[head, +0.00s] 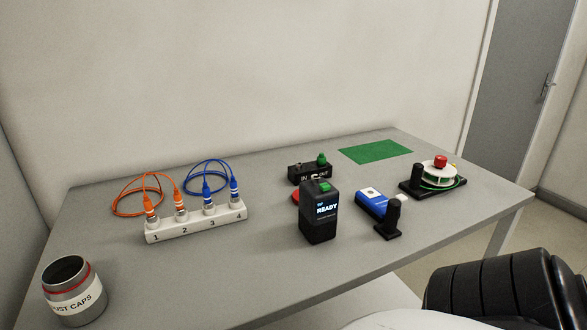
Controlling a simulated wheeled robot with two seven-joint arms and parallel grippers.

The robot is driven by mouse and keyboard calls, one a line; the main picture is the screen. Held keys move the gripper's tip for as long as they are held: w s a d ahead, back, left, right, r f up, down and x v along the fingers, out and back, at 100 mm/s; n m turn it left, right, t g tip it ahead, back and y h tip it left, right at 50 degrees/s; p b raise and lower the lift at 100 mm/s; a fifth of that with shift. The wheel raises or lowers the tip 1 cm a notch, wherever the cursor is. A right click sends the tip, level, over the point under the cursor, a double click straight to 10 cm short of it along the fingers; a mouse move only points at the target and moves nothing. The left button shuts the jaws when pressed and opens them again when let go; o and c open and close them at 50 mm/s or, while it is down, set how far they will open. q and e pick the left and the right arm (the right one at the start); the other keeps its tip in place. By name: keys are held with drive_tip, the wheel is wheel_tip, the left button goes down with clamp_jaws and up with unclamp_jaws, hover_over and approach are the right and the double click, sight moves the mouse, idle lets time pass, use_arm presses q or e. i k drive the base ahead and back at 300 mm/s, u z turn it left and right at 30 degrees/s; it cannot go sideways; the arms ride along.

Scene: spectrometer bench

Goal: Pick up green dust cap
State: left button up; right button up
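A small green cap (321,159) sits on top of the right side of a black block (310,174) marked IN and OUT, near the back middle of the table. It stands upright on the OUT side. The IN side has a dark fitting on top. Neither of my grippers is in the head view.
A black READY device (319,213) with a green top stands in front of the block. Nearby are a blue-and-white tool (372,200), a black stand (391,219) and a spool (438,173). A numbered cable rack (196,225), DUST CAPS cup (74,291) and green mat (376,152) also show.

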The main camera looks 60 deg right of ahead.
sight(321, 159)
drive_tip(key=z, duration=2)
